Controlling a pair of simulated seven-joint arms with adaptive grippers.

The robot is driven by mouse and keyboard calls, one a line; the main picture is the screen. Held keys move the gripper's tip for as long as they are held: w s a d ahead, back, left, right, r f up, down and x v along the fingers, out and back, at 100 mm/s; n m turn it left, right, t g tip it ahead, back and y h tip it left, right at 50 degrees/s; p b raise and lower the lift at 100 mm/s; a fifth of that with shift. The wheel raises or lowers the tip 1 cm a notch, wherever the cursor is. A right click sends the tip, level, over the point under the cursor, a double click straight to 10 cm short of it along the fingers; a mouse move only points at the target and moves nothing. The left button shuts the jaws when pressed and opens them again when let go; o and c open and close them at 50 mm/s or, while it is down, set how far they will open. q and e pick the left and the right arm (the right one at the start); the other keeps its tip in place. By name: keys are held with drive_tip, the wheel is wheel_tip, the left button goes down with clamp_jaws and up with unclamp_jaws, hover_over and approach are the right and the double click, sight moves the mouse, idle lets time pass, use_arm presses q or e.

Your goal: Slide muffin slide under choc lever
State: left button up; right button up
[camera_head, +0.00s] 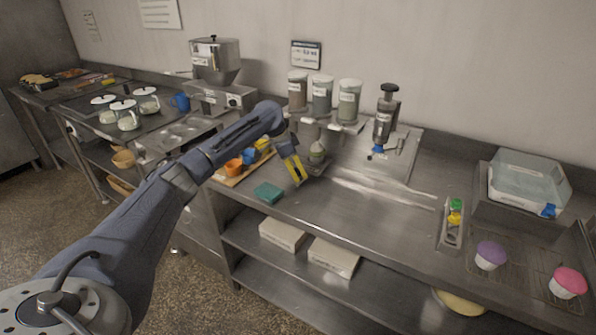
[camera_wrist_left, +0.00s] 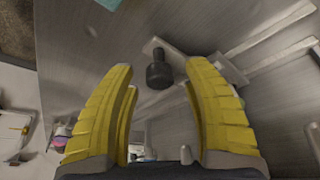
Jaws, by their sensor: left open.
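Three labelled dispenser jars stand at the wall; the left one (camera_head: 297,92) has dark brown contents, maybe the chocolate. I cannot tell its lever apart from the small metal parts below the jars. My left gripper (camera_head: 297,172) has yellow fingers pointing down over the counter, in front of the jars. In the left wrist view its fingers (camera_wrist_left: 166,95) are apart. A black knob (camera_wrist_left: 159,72) on a metal piece shows between and beyond them, perhaps the muffin slide's handle. Nothing is held. My right gripper is not seen.
A teal block (camera_head: 268,192) lies near the front edge. A black-topped press (camera_head: 386,118) stands to the right. Purple (camera_head: 490,255) and pink (camera_head: 568,283) muffin-like cups are far right. The middle counter is clear.

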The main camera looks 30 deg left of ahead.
use_arm(q)
drive_tip(key=v, duration=1.2)
drive_tip(key=shift+w+d, duration=0.1)
drive_tip(key=shift+w, duration=0.05)
